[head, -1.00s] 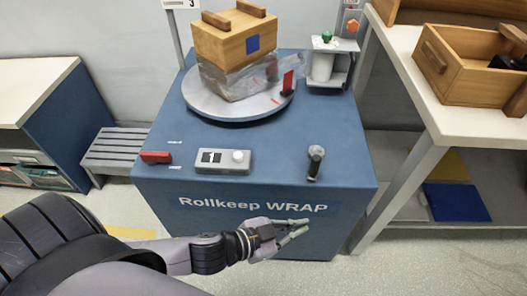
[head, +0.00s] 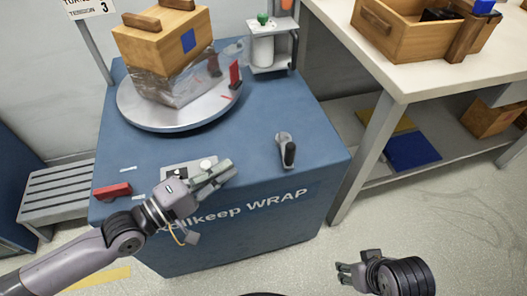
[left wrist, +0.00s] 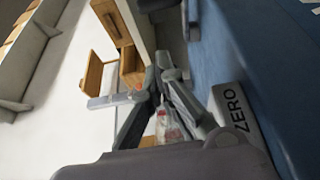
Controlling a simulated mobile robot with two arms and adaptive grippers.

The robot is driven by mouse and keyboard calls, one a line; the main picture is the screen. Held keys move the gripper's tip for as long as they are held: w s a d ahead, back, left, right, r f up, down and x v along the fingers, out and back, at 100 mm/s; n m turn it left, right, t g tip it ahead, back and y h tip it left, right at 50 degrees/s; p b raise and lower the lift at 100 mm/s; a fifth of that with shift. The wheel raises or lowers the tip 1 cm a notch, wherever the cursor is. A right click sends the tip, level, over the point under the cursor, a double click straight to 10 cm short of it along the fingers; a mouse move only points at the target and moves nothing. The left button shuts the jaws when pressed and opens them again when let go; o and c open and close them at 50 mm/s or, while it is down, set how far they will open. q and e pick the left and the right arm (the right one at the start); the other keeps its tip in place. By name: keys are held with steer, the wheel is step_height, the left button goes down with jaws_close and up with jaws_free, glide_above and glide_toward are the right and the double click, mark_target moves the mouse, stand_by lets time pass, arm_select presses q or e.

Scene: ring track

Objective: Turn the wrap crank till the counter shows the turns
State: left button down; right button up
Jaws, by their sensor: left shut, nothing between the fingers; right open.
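The wrap crank (head: 283,140), a grey arm with a dark handle, stands on the right of the blue Rollkeep WRAP machine's top (head: 240,130). The counter box (head: 175,172) is at the front of that top, mostly hidden by my left gripper; its digit cannot be read. Its pale round button (head: 206,163) shows just behind the fingers. My left gripper (head: 222,178) is shut and empty at the counter, left of the crank and apart from it. In the left wrist view its fingers (left wrist: 165,90) are beside a grey box marked ZERO (left wrist: 235,108). My right gripper (head: 342,275) is open, low over the floor.
A wooden box (head: 165,45), its lower part film-wrapped, sits on the round turntable (head: 150,122). A red block (head: 112,191) lies at the machine's left front. A roll stand (head: 272,50) is behind the crank. A white table (head: 400,70) with a wooden crate stands right.

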arm_select(q)
steer(key=x, duration=0.6)
steer(key=shift+w+d, duration=0.25)
steer(key=shift+w, duration=0.05)
steer(key=d, duration=0.3)
steer(key=shift+w+d, duration=0.1)
steer(key=shift+w, duration=0.05)
steer(key=shift+d, duration=0.65)
arm_select(e)
steer(key=shift+f, duration=0.15)
